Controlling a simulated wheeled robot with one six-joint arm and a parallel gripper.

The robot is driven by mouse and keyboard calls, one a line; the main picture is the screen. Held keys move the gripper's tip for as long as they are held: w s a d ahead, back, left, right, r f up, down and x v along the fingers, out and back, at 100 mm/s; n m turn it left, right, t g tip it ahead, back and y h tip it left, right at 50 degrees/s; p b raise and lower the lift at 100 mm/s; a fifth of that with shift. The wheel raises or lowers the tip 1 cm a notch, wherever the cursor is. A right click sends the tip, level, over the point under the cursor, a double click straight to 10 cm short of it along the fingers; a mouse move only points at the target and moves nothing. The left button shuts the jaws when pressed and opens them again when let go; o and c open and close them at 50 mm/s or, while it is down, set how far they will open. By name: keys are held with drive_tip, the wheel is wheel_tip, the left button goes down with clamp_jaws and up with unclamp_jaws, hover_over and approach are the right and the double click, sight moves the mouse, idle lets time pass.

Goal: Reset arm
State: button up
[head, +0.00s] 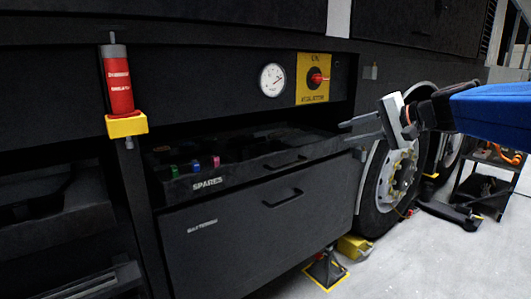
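My gripper (362,130) is at the right of the head view, at the end of my arm with its blue sleeve. Its two thin dark fingers point left and stand apart, with nothing visible between them. It is in front of the coach side, by the upper left of the wheel (384,180) and near the right end of the open drawer marked SPARES (240,178). I cannot tell how far it is from the coach side.
A red cylinder (118,85) sits in a yellow holder at the left. A gauge (272,80) and a red switch on a yellow plate (311,78) are above the drawer. A closed drawer (260,235) is below. A cart (485,185) stands far right. Pale floor (420,265) is clear.

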drive_tip(key=s+a+f+n+g+h, duration=0.2)
drive_tip(key=s+f+n+g+h, duration=0.2)
drive_tip(key=s+f, duration=1.4)
drive_tip(key=s+d+f+n+g+h, duration=0.1)
drive_tip(key=s+d+f+n+h, duration=0.2)
drive_tip(key=s+f, duration=0.7)
drive_tip(key=s+d+h, duration=0.2)
drive_tip(key=s+d, duration=0.1)
drive_tip(key=s, duration=0.1)
drive_tip(key=shift+f+n, duration=0.3)
drive_tip(key=shift+f, duration=0.1)
